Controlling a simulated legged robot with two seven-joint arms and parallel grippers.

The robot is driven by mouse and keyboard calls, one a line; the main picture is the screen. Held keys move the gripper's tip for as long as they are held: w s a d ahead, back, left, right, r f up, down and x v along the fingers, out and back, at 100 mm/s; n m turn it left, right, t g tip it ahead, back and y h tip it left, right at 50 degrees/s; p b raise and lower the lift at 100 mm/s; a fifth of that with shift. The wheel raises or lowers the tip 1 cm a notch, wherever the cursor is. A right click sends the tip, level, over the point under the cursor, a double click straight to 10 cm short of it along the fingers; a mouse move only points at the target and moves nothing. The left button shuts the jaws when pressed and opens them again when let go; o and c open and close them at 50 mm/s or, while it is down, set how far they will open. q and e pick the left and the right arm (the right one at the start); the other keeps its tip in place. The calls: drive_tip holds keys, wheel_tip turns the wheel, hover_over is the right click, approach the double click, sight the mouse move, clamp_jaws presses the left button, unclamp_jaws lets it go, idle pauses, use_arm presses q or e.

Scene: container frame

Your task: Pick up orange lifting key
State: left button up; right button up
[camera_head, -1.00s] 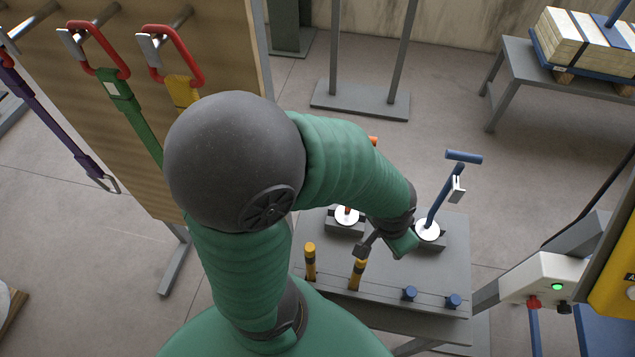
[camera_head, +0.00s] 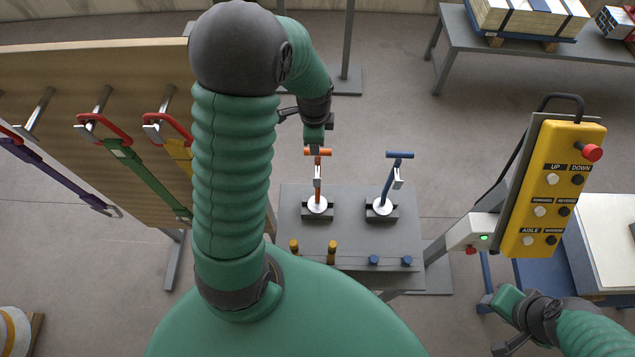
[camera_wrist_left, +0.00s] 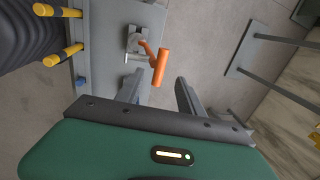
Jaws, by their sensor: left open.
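The orange lifting key (camera_head: 318,180) stands upright in a round white fitting on a dark block on the grey table, its T-handle on top. It also shows in the left wrist view (camera_wrist_left: 160,68). My left gripper (camera_head: 316,149) is above and close to the handle. In the left wrist view my left gripper (camera_wrist_left: 161,77) is open, with the handle between and just past its fingertips; I cannot tell whether they touch. My right gripper (camera_head: 493,322) is at the lower right, away from the key; its jaw opening is unclear.
A blue lifting key (camera_head: 391,180) stands to the right on the same table (camera_head: 350,238). A yellow control panel (camera_head: 545,200) is right. Slings hang from a board (camera_head: 60,75) at left.

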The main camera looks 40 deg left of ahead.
use_arm(q)
drive_tip(key=f, duration=0.2)
drive_tip(key=shift+w+a+f, duration=0.25)
drive_tip(key=shift+w+f, duration=0.05)
drive_tip(key=shift+f+p, duration=0.3)
drive_tip(key=shift+p, duration=0.1)
drive_tip(key=f, duration=0.1)
drive_tip(key=f+p, duration=0.2)
drive_tip(key=shift+w+d+f, duration=0.1)
drive_tip(key=shift+w+f, duration=0.1)
drive_tip(key=shift+w, duration=0.1)
drive_tip(key=shift+w+f, duration=0.1)
drive_tip(key=shift+f, duration=0.25)
drive_tip(key=shift+w+f, duration=0.15)
drive_tip(key=shift+a, duration=0.25)
drive_tip(key=c, duration=0.6)
clamp_jaws()
drive_tip(key=shift+d, duration=0.15)
